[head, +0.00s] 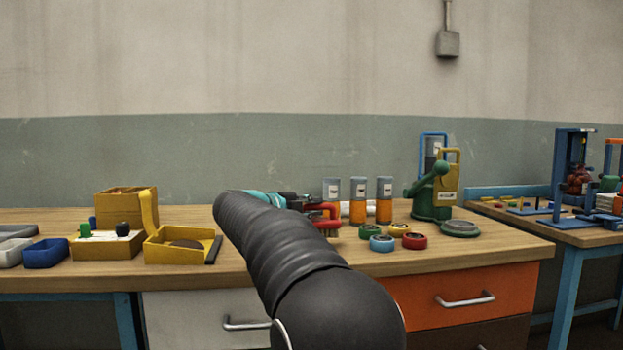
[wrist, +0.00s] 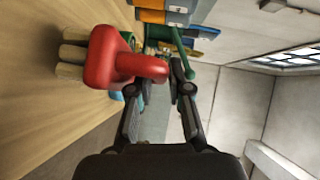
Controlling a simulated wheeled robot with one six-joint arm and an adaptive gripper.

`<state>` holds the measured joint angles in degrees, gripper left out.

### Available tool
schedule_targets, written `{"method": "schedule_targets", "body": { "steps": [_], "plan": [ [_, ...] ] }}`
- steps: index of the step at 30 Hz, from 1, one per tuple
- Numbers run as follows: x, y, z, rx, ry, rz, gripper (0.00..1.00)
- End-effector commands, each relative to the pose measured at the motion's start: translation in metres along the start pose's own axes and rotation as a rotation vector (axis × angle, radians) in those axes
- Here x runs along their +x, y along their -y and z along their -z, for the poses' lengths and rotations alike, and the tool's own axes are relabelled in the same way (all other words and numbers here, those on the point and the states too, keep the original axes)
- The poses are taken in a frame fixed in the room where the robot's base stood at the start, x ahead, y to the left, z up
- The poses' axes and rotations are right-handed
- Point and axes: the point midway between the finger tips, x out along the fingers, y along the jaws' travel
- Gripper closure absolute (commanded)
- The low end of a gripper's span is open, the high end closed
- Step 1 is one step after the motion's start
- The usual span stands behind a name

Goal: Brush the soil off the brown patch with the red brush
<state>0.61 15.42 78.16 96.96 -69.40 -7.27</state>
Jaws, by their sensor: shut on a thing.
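The red brush (wrist: 115,62) is held in my gripper (wrist: 155,78). Its red handle lies between the fingers, and its thick tan bristles (wrist: 72,54) point left in the wrist view. In the head view the red brush (head: 328,212) shows just past the end of my arm, above the wooden bench. My gripper (head: 305,203) is partly hidden there by the dark arm. The brown patch (head: 186,244) is a dark round area in a low yellow tray (head: 165,256), left of my arm and apart from the brush. I cannot make out separate soil on it.
A yellow box with knobs (head: 105,246) and a blue bin (head: 46,254) stand left of the tray. Several coloured rings (head: 382,243), orange-and-grey cylinders (head: 357,202) and a green device (head: 432,195) stand to the right.

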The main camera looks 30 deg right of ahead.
Motion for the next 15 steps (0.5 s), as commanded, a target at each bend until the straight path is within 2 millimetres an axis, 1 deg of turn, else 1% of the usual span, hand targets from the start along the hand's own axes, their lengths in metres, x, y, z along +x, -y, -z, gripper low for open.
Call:
{"method": "schedule_targets", "body": {
  "steps": [1, 6, 15],
  "plan": [
    [-0.001, 0.006, 0.001, 0.001, 0.0, 0.001, 1.0],
    [-0.003, 0.021, 0.003, 0.002, 0.0, 0.001, 1.0],
    [-0.006, 0.044, 0.006, 0.001, 0.0, 0.001, 1.0]
  ]
}}
